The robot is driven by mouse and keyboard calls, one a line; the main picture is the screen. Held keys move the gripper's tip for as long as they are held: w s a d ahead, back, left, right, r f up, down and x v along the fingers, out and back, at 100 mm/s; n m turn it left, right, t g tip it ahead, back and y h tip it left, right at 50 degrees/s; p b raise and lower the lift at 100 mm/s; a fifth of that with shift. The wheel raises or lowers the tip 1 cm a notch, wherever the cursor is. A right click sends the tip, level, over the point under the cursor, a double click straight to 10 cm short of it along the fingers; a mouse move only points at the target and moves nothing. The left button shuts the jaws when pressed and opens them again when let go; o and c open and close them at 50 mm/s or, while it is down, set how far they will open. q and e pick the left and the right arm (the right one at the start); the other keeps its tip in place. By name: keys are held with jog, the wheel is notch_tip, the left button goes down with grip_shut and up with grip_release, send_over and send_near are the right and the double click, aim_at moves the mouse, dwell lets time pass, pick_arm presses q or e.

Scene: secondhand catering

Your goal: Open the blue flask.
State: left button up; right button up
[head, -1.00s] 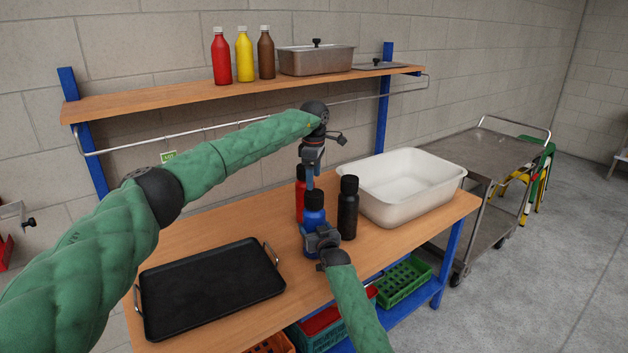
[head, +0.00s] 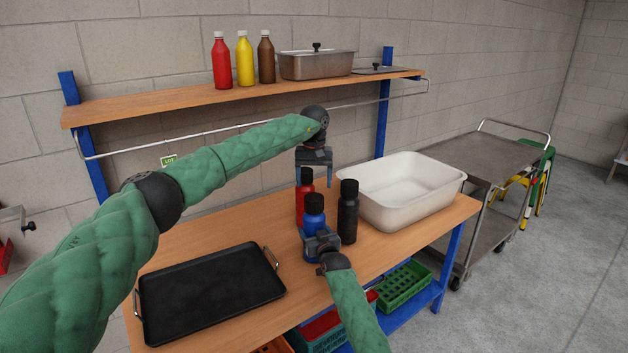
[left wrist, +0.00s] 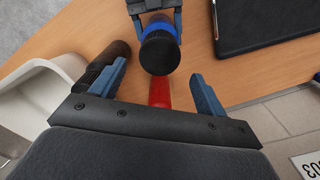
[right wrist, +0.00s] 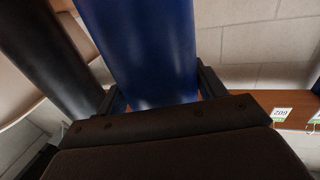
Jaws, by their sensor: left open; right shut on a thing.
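The blue flask (head: 314,219) stands on the wooden table with its black cap (head: 314,202) on. It fills the middle of the right wrist view (right wrist: 145,50). My right gripper (head: 320,240) is shut on its body from the front. My left gripper (head: 314,180) is open and empty above the flasks, fingers pointing down. In the left wrist view the black cap (left wrist: 159,52) lies ahead of the open fingers (left wrist: 155,95), apart from them. A red flask (head: 304,192) stands just behind the blue one, and a black flask (head: 348,212) just right of it.
A white tub (head: 400,190) stands right of the flasks. A black griddle tray (head: 210,295) lies at the table's left. A shelf (head: 180,106) with bottles and a steel pan (head: 316,66) runs behind. The table between tray and flasks is clear.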

aim_at(314, 197)
pick_arm(q)
jog(key=shift+f+m, duration=0.1)
jog(key=shift+m, duration=0.5)
jog(key=shift+f, duration=3.95)
